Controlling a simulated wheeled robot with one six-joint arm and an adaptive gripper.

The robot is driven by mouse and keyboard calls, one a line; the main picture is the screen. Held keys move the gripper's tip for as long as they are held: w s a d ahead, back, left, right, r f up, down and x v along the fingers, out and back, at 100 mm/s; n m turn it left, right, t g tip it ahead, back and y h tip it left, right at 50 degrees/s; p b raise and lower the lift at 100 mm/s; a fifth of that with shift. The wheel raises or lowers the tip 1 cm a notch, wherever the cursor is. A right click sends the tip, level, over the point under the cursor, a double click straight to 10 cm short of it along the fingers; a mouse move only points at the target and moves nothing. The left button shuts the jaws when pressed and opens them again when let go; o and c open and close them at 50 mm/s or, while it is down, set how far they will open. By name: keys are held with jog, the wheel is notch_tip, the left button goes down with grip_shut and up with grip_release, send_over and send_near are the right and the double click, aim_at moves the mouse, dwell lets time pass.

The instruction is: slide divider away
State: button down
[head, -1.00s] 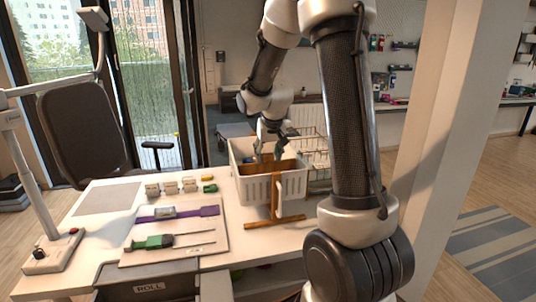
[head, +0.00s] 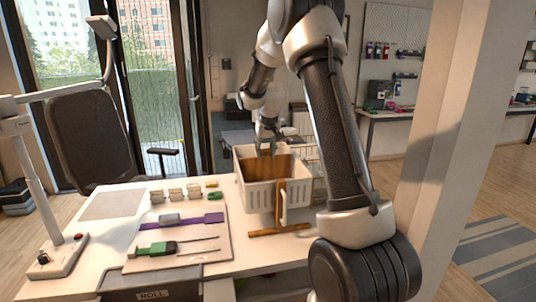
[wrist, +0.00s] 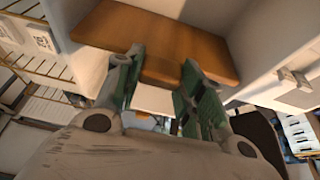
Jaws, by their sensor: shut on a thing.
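The divider is a brown wooden board (head: 258,168) inside the white slotted basket (head: 258,197) on the table. In the wrist view the board (wrist: 165,40) spans between the pale basket walls, and its near edge lies between my green-padded fingers. My gripper (head: 266,147) reaches down at the far side of the basket and is shut on the divider. It also shows in the wrist view (wrist: 160,82). The basket's front wall hides the lower part of the board.
A wooden stand (head: 278,230) with a white loop is in front of the basket. A board with a purple strap (head: 190,219) and green-handled tool (head: 157,249) lies left, beside several small blocks (head: 175,194).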

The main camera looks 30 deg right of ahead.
jog(key=c, duration=0.9)
grip_release()
jog(key=v, duration=1.2)
jog(key=s+a+f+g, duration=0.1)
jog(key=s+f+g, duration=0.1)
jog(key=s+f, duration=0.3)
jog(key=s+a+r+n, duration=0.1)
jog(key=s+a+r, duration=0.1)
jog(key=s, duration=0.8)
jog(key=s+a+r+n+t, duration=0.1)
jog(key=s+a+r, duration=0.1)
jog(key=s, duration=0.9)
jog(key=s+a+r+n+t+y, duration=0.1)
jog(key=s+a, duration=0.3)
jog(key=s, duration=0.7)
jog(key=shift+s+a+r, duration=0.1)
jog(key=shift+r, duration=0.4)
